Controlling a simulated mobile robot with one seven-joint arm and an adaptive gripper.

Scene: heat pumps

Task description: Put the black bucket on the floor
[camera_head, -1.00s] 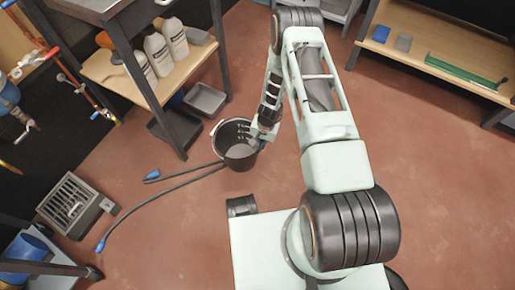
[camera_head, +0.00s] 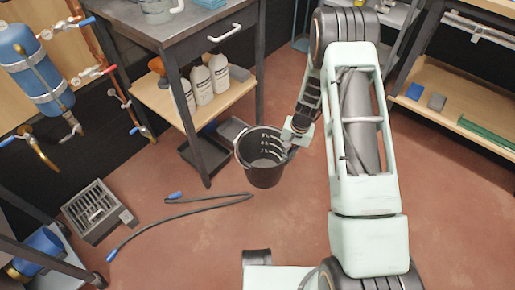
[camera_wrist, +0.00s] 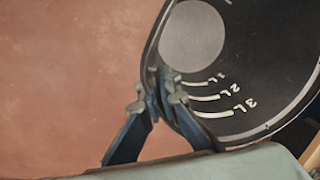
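The black bucket (camera_head: 264,168) is upright in the head view, in front of the workbench, with its handle at its left side. It also shows in the wrist view (camera_wrist: 270,70), with white 1L, 2L and 3L marks inside and a grey disc-like bottom. My gripper (camera_head: 288,148) is at the bucket's right rim. In the wrist view my gripper (camera_wrist: 158,95) has one finger on each side of the bucket wall, closed on it. Whether the bucket's base touches the red-brown floor (camera_head: 200,235) cannot be told.
A hose (camera_head: 185,212) with blue ends lies on the floor left of the bucket. The workbench (camera_head: 190,30) has white bottles (camera_head: 219,72) on its lower shelf and dark trays beneath. A grey grated box (camera_head: 95,210) stands at left.

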